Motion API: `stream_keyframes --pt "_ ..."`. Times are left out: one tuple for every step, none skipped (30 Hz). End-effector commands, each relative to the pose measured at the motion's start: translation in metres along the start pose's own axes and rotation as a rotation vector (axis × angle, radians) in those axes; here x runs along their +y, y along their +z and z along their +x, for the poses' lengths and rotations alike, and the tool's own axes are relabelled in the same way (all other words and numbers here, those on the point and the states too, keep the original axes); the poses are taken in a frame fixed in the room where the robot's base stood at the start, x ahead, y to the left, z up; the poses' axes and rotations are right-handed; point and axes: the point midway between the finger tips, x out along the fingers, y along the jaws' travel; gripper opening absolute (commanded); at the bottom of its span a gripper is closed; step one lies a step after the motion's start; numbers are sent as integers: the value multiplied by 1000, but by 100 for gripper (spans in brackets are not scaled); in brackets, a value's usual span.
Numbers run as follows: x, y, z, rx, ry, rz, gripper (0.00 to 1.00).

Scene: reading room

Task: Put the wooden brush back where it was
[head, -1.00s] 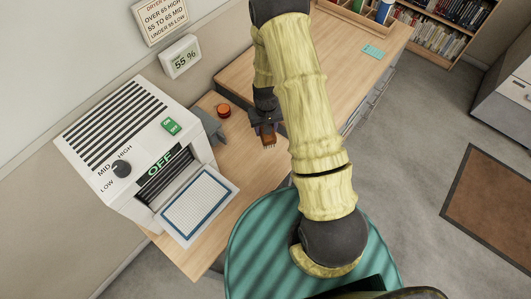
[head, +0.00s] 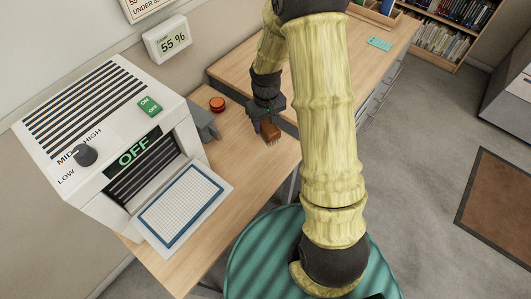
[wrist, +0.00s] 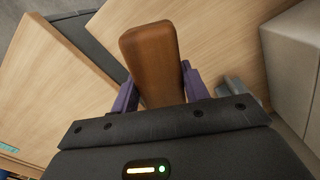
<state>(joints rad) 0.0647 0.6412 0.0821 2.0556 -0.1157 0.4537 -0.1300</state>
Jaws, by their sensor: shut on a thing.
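The wooden brush (head: 270,131) is in my gripper (head: 265,120), above the wooden desk beside the white machine. Its bristles point down in the head view. In the wrist view the brown wooden body of the brush (wrist: 150,55) stands between the two purple fingers of my gripper (wrist: 158,85), which are shut on it. The bristles are hidden in the wrist view. I cannot tell how high the brush is above the desk.
The white machine (head: 60,150) with an OFF display stands at the left, its gridded tray (head: 182,205) in front. A red round button (head: 217,104) and a grey block (head: 206,125) are behind. A teal striped surface (head: 250,255) is nearest. The desk (head: 235,165) right of the tray is clear.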

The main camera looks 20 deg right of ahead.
Motion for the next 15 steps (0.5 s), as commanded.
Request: stream_keyframes --pt "-1 0 -1 0 0 -2 20" --pt "-2 0 -1 0 0 -3 20" --pt "-2 -1 -1 0 0 -4 20" --pt "-3 -1 -1 1 0 -5 20" --pt "-3 -1 -1 0 0 -5 20" --pt "-3 -1 1 0 -1 -6 20" --pt "-4 -1 3 -1 -1 -6 20" --pt "-4 -1 5 -2 -1 -6 20" --pt "-4 -1 10 -3 -1 -6 20" --pt "-4 0 15 -4 -1 -6 20" --pt "-3 0 20 -4 -1 -6 20" --pt "-3 0 27 -5 -1 -5 20" --pt "-2 0 33 -5 -1 -4 20" --pt "-2 0 38 -5 -1 -3 20" --pt "-1 0 45 -4 -1 -2 20"
